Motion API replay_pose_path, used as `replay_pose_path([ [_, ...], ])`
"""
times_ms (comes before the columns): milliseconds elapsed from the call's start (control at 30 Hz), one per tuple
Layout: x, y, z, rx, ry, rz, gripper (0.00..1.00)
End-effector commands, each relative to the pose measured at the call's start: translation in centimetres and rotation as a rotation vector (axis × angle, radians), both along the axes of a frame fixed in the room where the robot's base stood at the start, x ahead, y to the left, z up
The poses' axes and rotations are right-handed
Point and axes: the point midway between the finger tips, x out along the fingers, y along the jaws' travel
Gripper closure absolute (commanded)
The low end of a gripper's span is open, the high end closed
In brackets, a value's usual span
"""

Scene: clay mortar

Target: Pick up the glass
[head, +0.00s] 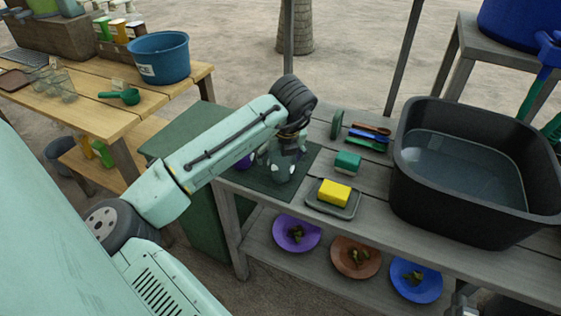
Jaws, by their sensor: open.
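My gripper (284,167) points down over the dark green mat (305,178) at the left end of the grey bench. It is open, with pale fingertips close above the mat. I cannot make out a glass between the fingers; my arm and gripper hide much of that spot. A purple thing (245,162) shows partly behind my gripper, at its left. Clear, glass-like vessels (62,84) stand on the wooden table at the far left, well away from my gripper.
A yellow sponge (334,192) on a grey tray, a green block (347,162) and coloured utensils (369,137) lie right of the mat. A large black basin (470,225) of water blocks the right. Bowls (297,233) stand on the lower shelf. A blue bucket (159,58) is on the wooden table.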

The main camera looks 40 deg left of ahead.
Motion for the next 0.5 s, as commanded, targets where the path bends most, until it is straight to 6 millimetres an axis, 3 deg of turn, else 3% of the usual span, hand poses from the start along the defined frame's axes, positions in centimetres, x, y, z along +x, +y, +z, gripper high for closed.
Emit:
replay_pose_path([
  [133, 0.3, 0.5, -1.3, 0.000, -0.001, 0.002, 0.26],
  [367, 0.4, 0.6, -1.6, 0.000, -0.001, 0.002, 0.26],
  [500, 0.4, 0.6, -1.6, 0.000, -0.001, 0.002, 0.33],
])
